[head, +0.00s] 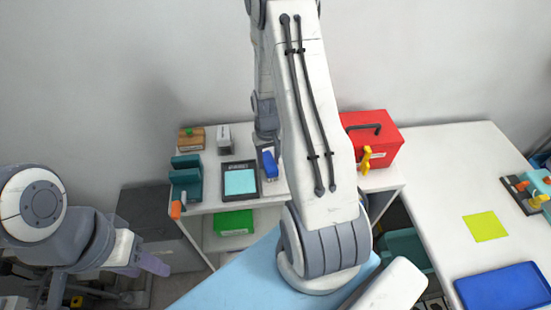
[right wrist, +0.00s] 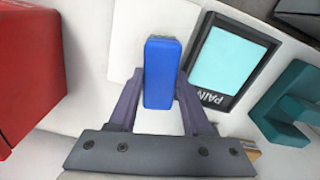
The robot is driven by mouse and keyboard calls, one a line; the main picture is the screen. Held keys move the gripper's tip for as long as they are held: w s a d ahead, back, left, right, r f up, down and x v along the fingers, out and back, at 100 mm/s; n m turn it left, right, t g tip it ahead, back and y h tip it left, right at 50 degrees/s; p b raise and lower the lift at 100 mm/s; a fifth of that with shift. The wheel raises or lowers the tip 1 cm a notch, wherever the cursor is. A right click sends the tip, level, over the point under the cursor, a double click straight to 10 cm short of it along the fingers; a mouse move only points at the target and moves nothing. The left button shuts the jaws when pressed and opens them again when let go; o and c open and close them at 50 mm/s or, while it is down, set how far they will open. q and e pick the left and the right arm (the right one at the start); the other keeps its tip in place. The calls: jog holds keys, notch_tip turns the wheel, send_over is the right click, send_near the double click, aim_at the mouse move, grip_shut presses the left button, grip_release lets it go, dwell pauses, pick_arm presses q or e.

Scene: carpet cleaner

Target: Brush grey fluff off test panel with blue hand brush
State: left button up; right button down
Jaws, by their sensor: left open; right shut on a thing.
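The test panel (head: 240,182) is a light cyan square in a dark frame on the white worktop. It also shows in the right wrist view (right wrist: 227,62). No grey fluff can be made out on it. The blue hand brush (head: 270,165) is just right of the panel in the head view. In the right wrist view my right gripper (right wrist: 158,98) is shut on the brush (right wrist: 162,70), with a purple finger on each side. The brush is beside the panel, apart from it. My left gripper (head: 150,264) is open and empty, low at the left, away from the worktop.
A teal holder (head: 186,178), a wooden block (head: 191,139) and a small grey-white box (head: 224,138) stand left and behind. A red box (head: 372,138) stands to the right. A green box (head: 233,223) is on the shelf below. My right arm hides part of the worktop.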

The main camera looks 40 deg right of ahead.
jog(key=shift+w+a, duration=0.25)
jog(key=shift+a, duration=0.2)
jog(key=shift+f, duration=0.15)
jog(key=shift+s+d+f, duration=0.1)
jog(key=shift+s+d, duration=0.35)
jog(key=shift+d, duration=0.2)
jog(key=shift+s+d, duration=0.45)
jog(key=shift+d, duration=0.2)
jog(key=shift+s+d+f, duration=0.15)
jog(key=shift+s+d, duration=0.15)
jog(key=shift+d+r+p, duration=0.1)
jog(key=shift+r+p, duration=0.35)
jog(key=shift+r, duration=0.15)
notch_tip(320, 180, up, 5)
jog(key=p, duration=0.4)
jog(key=shift+w, duration=0.15)
jog(key=shift+r, duration=0.1)
